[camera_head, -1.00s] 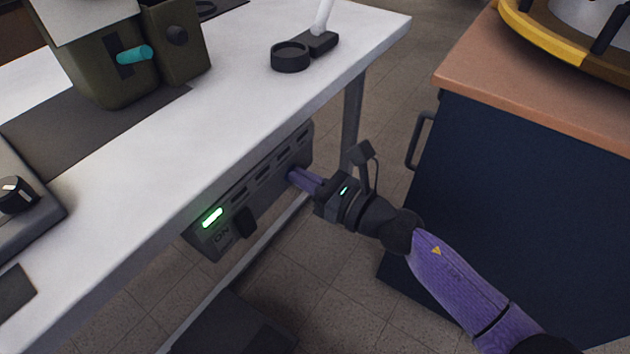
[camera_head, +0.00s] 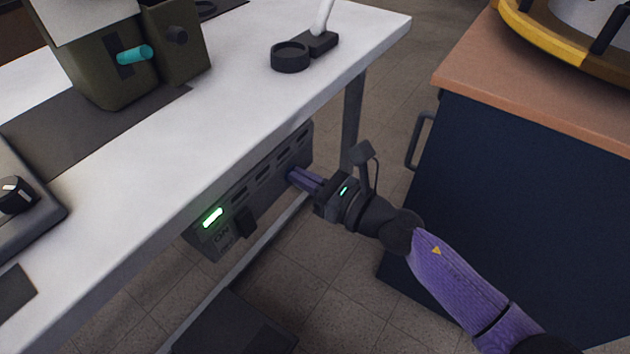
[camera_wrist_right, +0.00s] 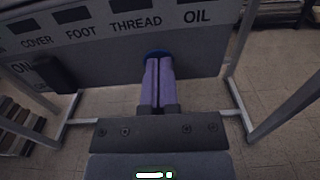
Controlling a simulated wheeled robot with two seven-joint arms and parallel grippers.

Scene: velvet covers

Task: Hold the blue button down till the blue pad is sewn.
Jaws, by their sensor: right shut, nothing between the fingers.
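My right gripper (camera_head: 292,176) is shut and empty, its purple fingers pointing at the grey panel (camera_head: 265,188) under the white table. In the right wrist view the closed fingertips (camera_wrist_right: 158,62) meet the blue button (camera_wrist_right: 158,53) on that panel's face. Only a rim of the button shows around the tips; they look in contact, but how far it is pressed cannot be told. The blue pad is not visible. Part of the olive-green machine (camera_head: 105,65) stands on the table at the upper left. My left gripper is not in view.
The panel has a lit green lamp (camera_head: 213,217) and a black switch (camera_head: 245,222) marked ON. Labels COVER, FOOT, THREAD and OIL run above the button. A table leg (camera_head: 352,115) and a dark blue cabinet (camera_head: 520,190) stand close to my right arm.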

